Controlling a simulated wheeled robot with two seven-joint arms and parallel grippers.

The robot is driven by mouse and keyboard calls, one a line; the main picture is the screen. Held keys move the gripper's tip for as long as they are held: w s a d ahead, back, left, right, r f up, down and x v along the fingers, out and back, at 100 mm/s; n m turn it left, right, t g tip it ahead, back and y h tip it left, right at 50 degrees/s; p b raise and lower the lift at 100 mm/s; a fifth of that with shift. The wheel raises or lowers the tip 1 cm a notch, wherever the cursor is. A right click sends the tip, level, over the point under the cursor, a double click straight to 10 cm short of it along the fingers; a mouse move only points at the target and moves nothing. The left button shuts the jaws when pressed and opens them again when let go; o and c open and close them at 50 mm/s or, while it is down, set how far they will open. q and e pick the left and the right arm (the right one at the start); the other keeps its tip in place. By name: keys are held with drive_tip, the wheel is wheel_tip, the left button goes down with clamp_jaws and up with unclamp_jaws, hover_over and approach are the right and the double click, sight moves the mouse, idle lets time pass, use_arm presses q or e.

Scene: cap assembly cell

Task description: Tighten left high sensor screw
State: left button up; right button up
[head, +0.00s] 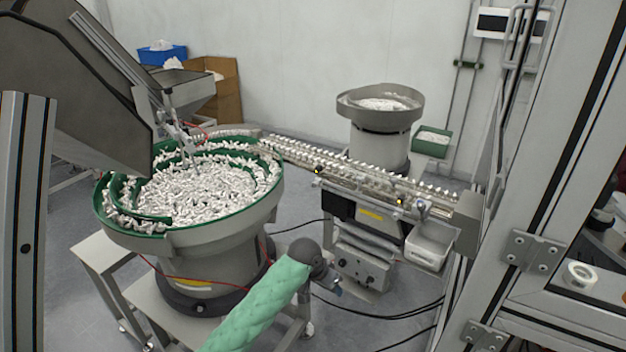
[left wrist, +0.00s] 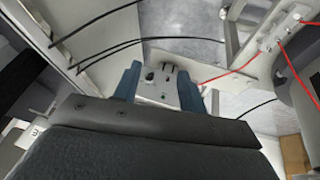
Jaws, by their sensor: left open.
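My left gripper (head: 334,289) shows at the end of a green-sleeved arm in the head view. It is in front of and below the linear feed track (head: 358,178), apart from it. Two small dark sensor fittings with yellow spots sit along the track's near side, a left one (head: 318,170) and a right one (head: 399,202). Their screws are too small to make out. In the left wrist view my left gripper (left wrist: 158,88) has its two blue fingers apart, with nothing held between them. A grey control box (left wrist: 168,84) shows beyond the fingers. My right gripper is not in view.
A large green-rimmed bowl feeder (head: 188,232) full of white parts stands left of my arm. A second bowl (head: 381,108) stands behind the track. A white bin (head: 429,249) hangs at the track's right end. Black cables (head: 385,314) cross the floor. A metal frame (head: 545,230) stands at right.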

use_arm(q)
drive_tip(key=w+a+r+p, duration=0.2)
drive_tip(key=w+r+p, duration=0.2)
drive_tip(key=w+r, duration=0.8)
drive_tip(key=t+y+p, duration=0.1)
drive_tip(key=y+p, duration=0.1)
drive_tip(key=p, duration=0.1)
approach(314, 183)
drive_tip(key=shift+n, duration=0.3)
drive_tip(key=p+x, duration=0.4)
drive_tip(key=x, duration=0.4)
drive_tip(key=shift+w+f, duration=0.2)
drive_tip(key=shift+f, duration=0.15)
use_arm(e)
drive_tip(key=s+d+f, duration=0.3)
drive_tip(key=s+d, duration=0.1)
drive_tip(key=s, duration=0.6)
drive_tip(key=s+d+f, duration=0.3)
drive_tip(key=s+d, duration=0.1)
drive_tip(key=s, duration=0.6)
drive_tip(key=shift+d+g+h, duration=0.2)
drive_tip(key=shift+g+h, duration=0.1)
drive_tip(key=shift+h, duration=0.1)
use_arm(q)
clamp_jaws()
